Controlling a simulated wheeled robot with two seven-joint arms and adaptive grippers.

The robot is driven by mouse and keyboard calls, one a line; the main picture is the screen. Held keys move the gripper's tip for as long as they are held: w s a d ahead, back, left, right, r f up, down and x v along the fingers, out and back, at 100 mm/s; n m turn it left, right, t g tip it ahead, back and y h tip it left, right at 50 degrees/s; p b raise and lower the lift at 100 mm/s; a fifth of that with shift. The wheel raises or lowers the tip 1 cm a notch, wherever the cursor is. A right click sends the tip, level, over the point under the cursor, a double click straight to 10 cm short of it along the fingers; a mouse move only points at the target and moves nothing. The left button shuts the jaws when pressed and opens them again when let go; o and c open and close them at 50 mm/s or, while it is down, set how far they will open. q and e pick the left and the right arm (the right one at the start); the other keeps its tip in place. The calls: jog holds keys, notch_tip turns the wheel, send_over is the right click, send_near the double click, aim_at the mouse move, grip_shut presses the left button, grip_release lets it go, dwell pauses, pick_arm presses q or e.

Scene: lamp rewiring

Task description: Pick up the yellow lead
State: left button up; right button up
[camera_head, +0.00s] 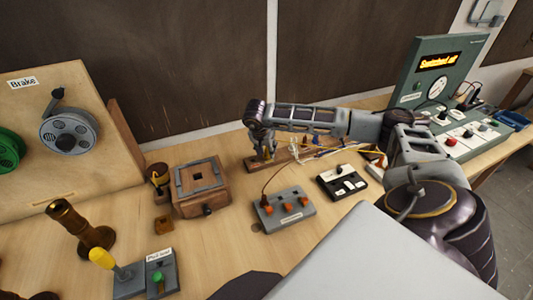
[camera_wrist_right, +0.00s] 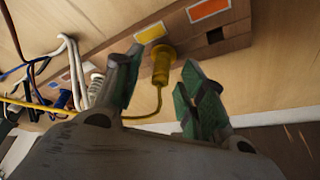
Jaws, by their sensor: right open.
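The yellow lead has a yellow plug (camera_wrist_right: 161,66) seated at the wooden rack (camera_wrist_right: 222,42), beside a yellow label (camera_wrist_right: 150,33). Its thin yellow cable curves from the plug to the left in the right wrist view. My right gripper (camera_wrist_right: 164,78) is open, with its green-padded fingers on either side of the plug; contact cannot be told. In the head view my right gripper (camera_head: 262,155) points down at the left end of the rack (camera_head: 254,163), and its fingers largely hide the plug there. My left gripper is not in view.
White, blue and other leads (camera_wrist_right: 70,70) hang along the rack to the left in the wrist view. A grey switch box (camera_head: 284,211), a black box (camera_head: 342,183) and a wooden box (camera_head: 201,187) stand near the rack. A green console (camera_head: 440,70) stands at the right.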

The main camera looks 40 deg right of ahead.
jog(key=shift+w+d+f, duration=0.1)
jog(key=shift+d+f, duration=0.1)
jog(key=shift+f, duration=0.35)
jog(key=shift+c, duration=0.5)
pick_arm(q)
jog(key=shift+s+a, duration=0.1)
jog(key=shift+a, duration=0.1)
pick_arm(e)
grip_shut()
